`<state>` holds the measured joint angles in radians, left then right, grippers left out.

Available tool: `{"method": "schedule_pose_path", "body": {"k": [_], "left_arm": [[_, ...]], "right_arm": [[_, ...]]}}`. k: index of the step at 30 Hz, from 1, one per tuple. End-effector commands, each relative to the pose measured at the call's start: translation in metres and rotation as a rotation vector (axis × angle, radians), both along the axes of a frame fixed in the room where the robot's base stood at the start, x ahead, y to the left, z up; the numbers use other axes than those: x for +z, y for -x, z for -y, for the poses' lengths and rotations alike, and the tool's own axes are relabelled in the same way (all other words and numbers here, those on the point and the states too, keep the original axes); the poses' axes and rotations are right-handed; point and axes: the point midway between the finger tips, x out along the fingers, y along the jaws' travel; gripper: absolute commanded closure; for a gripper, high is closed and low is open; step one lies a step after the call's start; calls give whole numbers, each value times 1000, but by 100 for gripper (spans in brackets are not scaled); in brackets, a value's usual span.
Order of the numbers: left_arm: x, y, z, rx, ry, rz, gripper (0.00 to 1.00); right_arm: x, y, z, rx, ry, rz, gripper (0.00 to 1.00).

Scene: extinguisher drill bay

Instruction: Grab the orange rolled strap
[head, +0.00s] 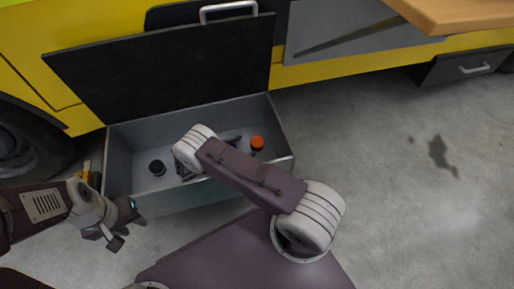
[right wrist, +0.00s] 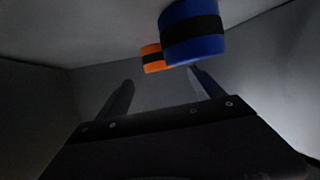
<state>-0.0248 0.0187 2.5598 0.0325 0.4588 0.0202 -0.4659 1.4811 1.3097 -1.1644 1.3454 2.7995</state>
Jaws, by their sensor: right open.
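The orange rolled strap (head: 257,143) lies in the right part of the open grey box in the head view. In the right wrist view the orange rolled strap (right wrist: 153,58) has a black band and is partly covered by a blue roll (right wrist: 194,32), also black-banded. My right gripper (right wrist: 160,92) is open and empty inside the box, its fingers apart, with the strap beyond the fingertips. In the head view my right arm hides most of that gripper. My left gripper (head: 123,225) is open and empty outside the box, by its front left corner.
The box (head: 190,204) has raised walls and an upright black lid panel (head: 170,70) behind. A black round object (head: 157,167) lies in its left part. A yellow vehicle (head: 350,60) and a wooden surface (head: 455,14) stand behind. The floor at right is clear.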

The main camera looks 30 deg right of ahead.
Motion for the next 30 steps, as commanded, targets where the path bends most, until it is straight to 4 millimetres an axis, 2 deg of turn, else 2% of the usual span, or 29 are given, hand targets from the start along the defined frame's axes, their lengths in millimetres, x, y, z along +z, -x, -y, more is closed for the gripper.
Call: {"method": "schedule_pose_path", "body": {"k": [1, 5, 11, 15, 22, 30], "left_arm": [[-7, 0, 0, 0, 0, 0, 64], [-7, 0, 0, 0, 0, 0, 64], [-42, 0, 0, 0, 0, -1, 64], [-47, 0, 0, 0, 0, -1, 64], [-45, 0, 0, 0, 0, 0, 64], [-45, 0, 0, 0, 0, 0, 64]], "right_arm": [[-5, 0, 5, -2, 0, -1, 22], [-4, -1, 8, -1, 0, 0, 22], [-21, -4, 39, -4, -1, -1, 22], [-22, -7, 55, -2, -1, 0, 22], [-19, -8, 56, 0, -1, 0, 22], [-19, -8, 56, 0, -1, 0, 97]]}}
